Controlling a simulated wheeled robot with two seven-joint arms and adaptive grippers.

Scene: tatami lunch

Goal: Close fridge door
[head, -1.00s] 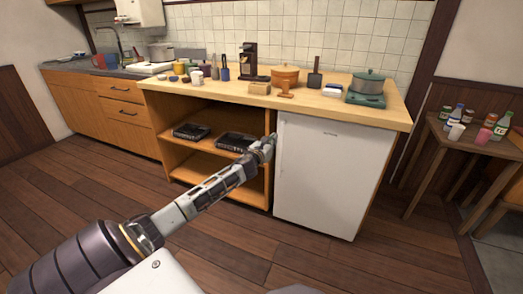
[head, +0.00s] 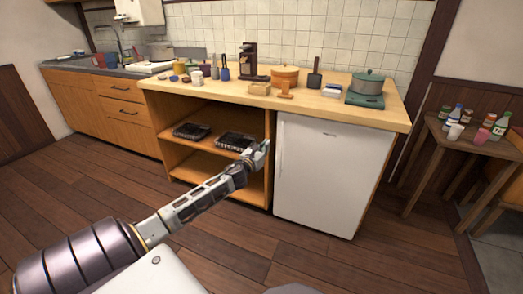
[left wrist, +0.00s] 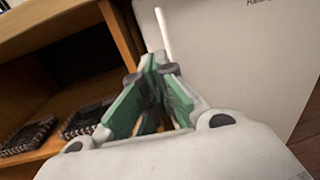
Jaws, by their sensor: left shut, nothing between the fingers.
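The white fridge (head: 330,178) stands under the right part of the wooden counter. Its door looks shut, flush with the front, with a thin handle at its upper left edge. My left gripper (head: 264,146) is shut and empty, in front of the wooden post just left of the door's edge. In the left wrist view the green-padded fingers (left wrist: 150,95) are together, with the white door (left wrist: 230,55) and its pale handle (left wrist: 163,30) beyond them. I cannot tell whether the fingertips touch anything. My right gripper is not in view.
Open shelves (head: 215,165) with dark trays (head: 190,131) are left of the fridge. The counter (head: 220,93) holds a coffee machine, pots and utensils. A small wooden table (head: 455,150) with bottles stands at the right. The floor (head: 330,265) before the fridge is clear.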

